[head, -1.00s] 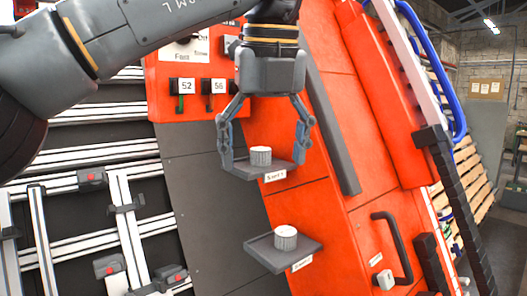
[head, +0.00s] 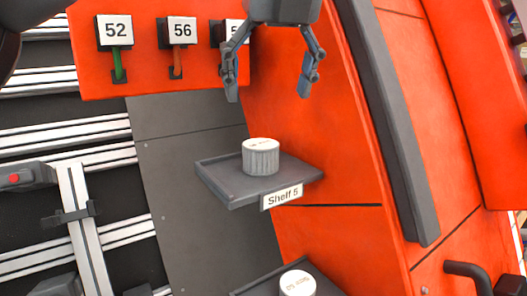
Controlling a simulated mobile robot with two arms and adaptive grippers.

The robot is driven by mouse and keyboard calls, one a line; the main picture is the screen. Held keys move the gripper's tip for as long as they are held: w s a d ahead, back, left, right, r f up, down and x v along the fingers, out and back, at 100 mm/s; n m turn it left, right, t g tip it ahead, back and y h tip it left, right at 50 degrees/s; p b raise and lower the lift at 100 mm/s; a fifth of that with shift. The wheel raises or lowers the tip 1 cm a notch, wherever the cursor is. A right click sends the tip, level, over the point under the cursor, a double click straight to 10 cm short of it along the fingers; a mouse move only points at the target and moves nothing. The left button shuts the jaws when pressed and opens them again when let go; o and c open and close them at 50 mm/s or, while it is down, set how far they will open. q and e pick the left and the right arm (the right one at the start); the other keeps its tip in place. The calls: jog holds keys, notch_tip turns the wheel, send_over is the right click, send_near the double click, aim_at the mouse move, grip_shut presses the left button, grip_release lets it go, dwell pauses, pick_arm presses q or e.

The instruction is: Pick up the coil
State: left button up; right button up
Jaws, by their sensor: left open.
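A short, ribbed grey cylinder with a pale top, likely the coil (head: 261,159), stands upright on a small dark shelf (head: 228,189) labelled "Shelf 5". A second similar cylinder (head: 298,285) sits on a lower shelf, cut off by the bottom edge. I cannot tell from the frames which one is the task's coil. My left gripper (head: 268,96) is open and empty, fingers pointing down, above the upper cylinder and apart from it. My right gripper is not in view.
A dark vertical bar (head: 395,130) runs right of the shelf. A black handle (head: 480,275) is at lower right. Metal rails (head: 60,135) fill the left.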

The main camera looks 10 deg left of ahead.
aim_at(261, 144)
pick_arm(q)
jog(key=x, duration=0.4)
jog(key=shift+s+a+f, duration=0.15)
jog(key=shift+f, duration=0.25)
jog(key=shift+w+a+f, duration=0.1)
jog(key=shift+w+f, duration=0.6)
jog(key=shift+w, duration=0.15)
jog(key=shift+a+f+p, duration=0.15)
jog(key=shift+f+p, duration=0.45)
jog(key=shift+p, duration=0.25)
jog(key=p+x, duration=0.1)
jog(key=x, duration=0.2)
jog(key=shift+a+f, duration=0.1)
jog(key=shift+w+f, duration=0.2)
jog(key=shift+f, duration=0.05)
jog(key=shift+s+r, duration=0.1)
jog(key=shift+s, duration=0.1)
jog(key=c, duration=1.4)
jog(key=shift+c, duration=0.4)
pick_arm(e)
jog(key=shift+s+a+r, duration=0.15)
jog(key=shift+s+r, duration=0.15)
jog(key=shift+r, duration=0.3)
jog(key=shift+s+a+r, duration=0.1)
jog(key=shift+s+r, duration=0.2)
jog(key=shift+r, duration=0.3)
pick_arm(q)
jog(key=shift+r, duration=0.15)
